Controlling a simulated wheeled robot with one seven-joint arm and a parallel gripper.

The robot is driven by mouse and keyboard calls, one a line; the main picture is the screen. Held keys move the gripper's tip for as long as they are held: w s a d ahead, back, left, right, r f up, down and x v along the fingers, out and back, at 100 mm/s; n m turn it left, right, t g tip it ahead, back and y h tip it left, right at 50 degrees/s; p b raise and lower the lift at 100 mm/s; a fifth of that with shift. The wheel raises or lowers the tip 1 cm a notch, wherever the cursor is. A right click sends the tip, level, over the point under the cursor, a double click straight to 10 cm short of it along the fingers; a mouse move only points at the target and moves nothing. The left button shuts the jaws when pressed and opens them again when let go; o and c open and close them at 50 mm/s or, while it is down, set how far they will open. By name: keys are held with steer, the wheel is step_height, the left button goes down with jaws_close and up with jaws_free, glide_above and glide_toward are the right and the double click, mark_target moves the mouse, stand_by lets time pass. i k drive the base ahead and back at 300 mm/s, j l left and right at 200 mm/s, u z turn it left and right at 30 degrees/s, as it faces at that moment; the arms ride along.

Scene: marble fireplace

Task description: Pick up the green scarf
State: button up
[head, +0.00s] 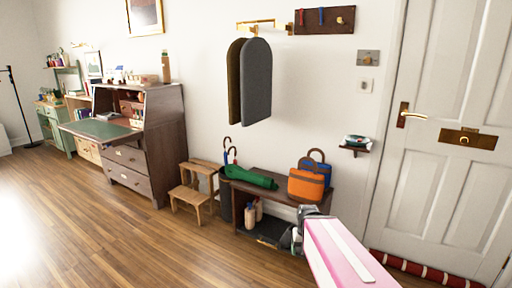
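A dark green bundle (251,177), which looks like the green scarf, lies on the left part of a low dark wooden bench (318,205) against the wall. It is long and rolled or folded, with its left end by the bench's edge. My gripper (298,232) shows small and dark at the end of my pink and white arm, in front of the bench and to the right of and below the scarf in the picture. It is apart from the scarf. Its fingers are too small and dark to tell whether they are open.
An orange bag (305,185) and a blue bag (323,170) stand on the bench to the scarf's right. A dark umbrella stand (225,196) and a wooden step stool (191,188) are to the left. Pale bottles (250,216) stand beneath. Wooden floor (130,235) is clear.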

mark_target(251, 177)
steer(key=i+j+z, duration=0.15)
steer(key=i+j, duration=0.45)
steer(key=i, duration=0.2)
steer(key=i+j+z, duration=0.15)
steer(key=i+j, duration=0.5)
steer(key=i, duration=0.1)
